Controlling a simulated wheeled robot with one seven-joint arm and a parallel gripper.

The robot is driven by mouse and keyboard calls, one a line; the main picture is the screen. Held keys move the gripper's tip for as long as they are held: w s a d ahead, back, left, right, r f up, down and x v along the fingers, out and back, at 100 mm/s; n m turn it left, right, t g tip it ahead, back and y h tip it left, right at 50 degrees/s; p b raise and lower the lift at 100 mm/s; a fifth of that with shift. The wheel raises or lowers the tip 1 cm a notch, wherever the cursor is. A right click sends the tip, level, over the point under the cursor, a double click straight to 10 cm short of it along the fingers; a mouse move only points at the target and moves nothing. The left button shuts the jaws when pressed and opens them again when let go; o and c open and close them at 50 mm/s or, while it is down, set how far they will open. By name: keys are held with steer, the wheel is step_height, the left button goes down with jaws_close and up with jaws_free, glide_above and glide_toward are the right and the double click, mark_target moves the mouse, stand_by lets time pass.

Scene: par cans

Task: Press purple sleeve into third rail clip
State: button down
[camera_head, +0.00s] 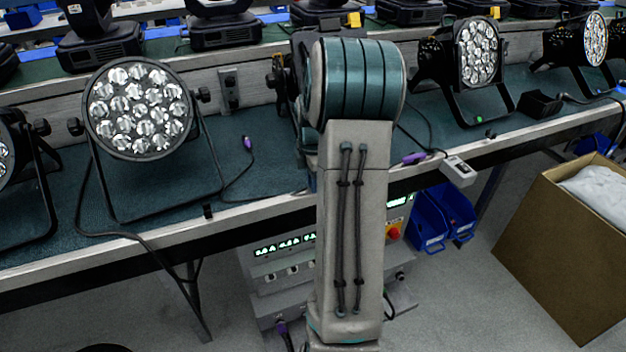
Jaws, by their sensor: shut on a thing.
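My gripper does not show; my own arm rises through the middle of the picture and covers whatever is behind it. A purple sleeve (413,158) on a dark cable lies near the bench's front edge, just right of my arm. Another purple sleeve (247,143) ends a cable on the bench left of my arm and points upward. A small black clip (208,210) sits on the front rail (255,208) at the left. Another small black clip (490,133) shows on the rail at the right. Which clip is the third cannot be told, as my arm hides part of the rail.
Par cans stand on the bench, a large one (140,110) at left and others (478,52) at right. A pale switch box (459,170) sits at the rail. Below are a lit rack unit (285,258), blue bins (440,215) and a cardboard box (560,245). Grey floor lies between.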

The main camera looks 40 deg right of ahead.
steer(key=shift+s+a+f, duration=0.1)
steer(key=shift+s+f, duration=0.05)
steer(key=shift+f, duration=0.15)
steer(key=c, duration=1.3)
jaws_free()
steer(key=shift+r, duration=0.15)
step_height(320, 180, up, 14)
steer(key=shift+f+p, duration=0.2)
steer(key=shift+p, duration=0.95)
steer(key=s+a+r+m+p, duration=0.1)
steer(key=a+r+m+p, duration=0.3)
steer(key=a, duration=0.5)
steer(key=s+a+r+m+t+p, duration=0.1)
steer(key=s+a+r+m+p, duration=0.1)
steer(key=s+a, duration=0.3)
steer(key=s+a+r+m+t+p, duration=0.1)
steer(key=s+a+r+m+p, duration=0.1)
steer(key=s+a+m, duration=0.3)
steer(key=s+a+r+m+p, duration=0.2)
steer(key=s+a+m+p, duration=0.1)
steer(key=a, duration=0.5)
steer(key=shift+s+a+r+m+t, duration=0.1)
steer(key=shift+s+m+t, duration=0.35)
steer(key=shift+s, duration=0.9)
